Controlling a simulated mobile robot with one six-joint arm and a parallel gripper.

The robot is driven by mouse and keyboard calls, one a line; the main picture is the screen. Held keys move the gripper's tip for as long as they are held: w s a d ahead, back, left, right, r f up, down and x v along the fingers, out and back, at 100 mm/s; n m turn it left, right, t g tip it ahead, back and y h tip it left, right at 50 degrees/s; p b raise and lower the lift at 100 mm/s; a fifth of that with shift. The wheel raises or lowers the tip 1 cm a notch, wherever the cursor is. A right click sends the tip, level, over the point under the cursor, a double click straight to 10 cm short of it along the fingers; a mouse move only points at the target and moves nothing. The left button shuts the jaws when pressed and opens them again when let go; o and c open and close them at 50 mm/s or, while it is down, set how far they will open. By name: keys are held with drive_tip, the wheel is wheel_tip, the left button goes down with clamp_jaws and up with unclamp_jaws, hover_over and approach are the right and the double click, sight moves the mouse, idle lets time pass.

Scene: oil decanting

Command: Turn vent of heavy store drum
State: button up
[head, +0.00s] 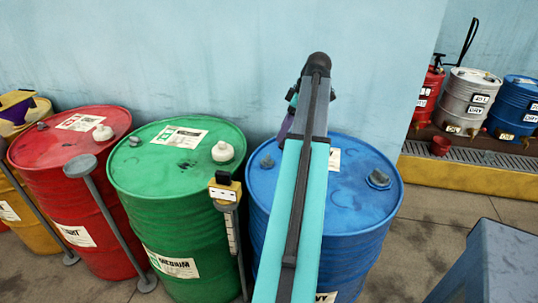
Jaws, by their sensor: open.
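The heavy store drum (345,240) is the blue one, standing upright right of centre in the head view; the end of its name shows on the front label. Its lid carries a small grey plug (267,162) at the left and a larger grey-blue cap (378,178) at the right. I cannot tell for certain which fitting is the vent. My teal and dark arm crosses in front of the lid and hides its middle. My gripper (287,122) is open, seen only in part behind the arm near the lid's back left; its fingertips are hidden.
A green medium drum (185,230) and a red drum (75,190) stand to the left. A yellow-headed dipstick-like post (226,195) stands between green and blue. The blue wall (200,60) is close behind. Smaller drums (470,98) stand at the right. A grey-blue block (490,265) is front right.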

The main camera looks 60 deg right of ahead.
sight(268, 157)
drive_tip(key=shift+p+x, duration=1.25)
drive_tip(key=shift+x, duration=5.55)
drive_tip(key=shift+s, duration=0.1)
drive_tip(key=c, duration=1.1)
drive_tip(key=shift+o, duration=0.2)
